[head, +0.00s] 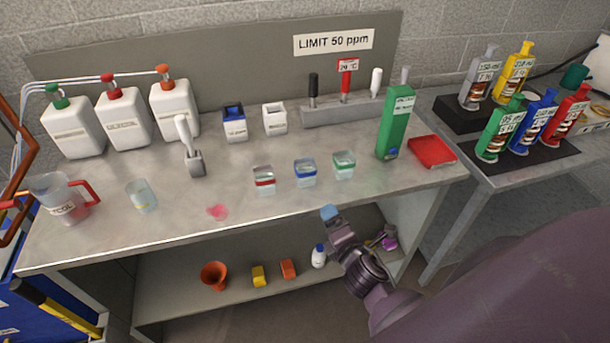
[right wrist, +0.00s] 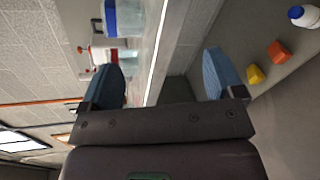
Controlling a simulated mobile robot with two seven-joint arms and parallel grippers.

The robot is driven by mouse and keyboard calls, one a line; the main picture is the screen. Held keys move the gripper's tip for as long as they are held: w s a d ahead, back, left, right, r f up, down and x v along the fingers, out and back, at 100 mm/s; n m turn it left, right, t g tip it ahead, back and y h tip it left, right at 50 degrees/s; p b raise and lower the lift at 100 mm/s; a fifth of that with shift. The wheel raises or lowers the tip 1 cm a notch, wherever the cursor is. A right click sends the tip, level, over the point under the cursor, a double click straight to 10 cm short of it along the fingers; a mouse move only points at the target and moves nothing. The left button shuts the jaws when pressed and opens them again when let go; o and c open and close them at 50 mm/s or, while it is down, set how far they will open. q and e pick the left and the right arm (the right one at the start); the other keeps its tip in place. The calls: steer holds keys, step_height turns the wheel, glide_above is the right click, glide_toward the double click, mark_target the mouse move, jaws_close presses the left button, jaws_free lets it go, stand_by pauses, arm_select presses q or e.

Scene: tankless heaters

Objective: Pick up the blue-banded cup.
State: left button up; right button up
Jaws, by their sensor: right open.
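The blue-banded cup (head: 305,173) stands upright on the bench between the red-banded cup (head: 264,180) and the green-banded cup (head: 344,165). In the right wrist view the blue-banded cup (right wrist: 125,18) shows at the top, cut by the frame edge, beyond my fingertips. My right gripper (right wrist: 165,75) is open and empty, its two blue fingers spread wide. In the head view my right gripper (head: 331,213) is in front of the bench edge, below and right of the blue-banded cup and apart from it. My left gripper is not in view.
The bench's front edge (head: 200,238) lies between my right gripper and the cups. A pink spill (head: 217,211) and a clear beaker (head: 141,196) are left of the cups. A green bottle (head: 395,123) and a red tray (head: 432,151) stand right. The lower shelf holds an orange funnel (head: 214,275).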

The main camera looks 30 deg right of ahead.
mark_target(303, 159)
steer(key=w+r+n+t, duration=0.1)
steer(key=w+n, duration=0.1)
steer(key=n, duration=0.2)
steer(key=w+r+n+t, duration=0.1)
steer(key=w+r+n, duration=0.1)
steer(key=n, duration=0.3)
steer(key=w+a+r+n, duration=0.1)
steer(key=w+r+n, duration=0.1)
steer(key=w+n, duration=0.1)
steer(key=shift+w+n+t+h, duration=0.3)
steer(key=shift+w+n+t, duration=0.1)
steer(key=shift+n, duration=0.4)
steer(key=x, duration=1)
steer(key=shift+w+d+b, duration=0.1)
steer(key=shift+w+b, duration=0.1)
steer(key=shift+b, duration=0.15)
steer(key=c, duration=1.1)
steer(key=shift+o, duration=0.2)
steer(key=shift+r, duration=0.1)
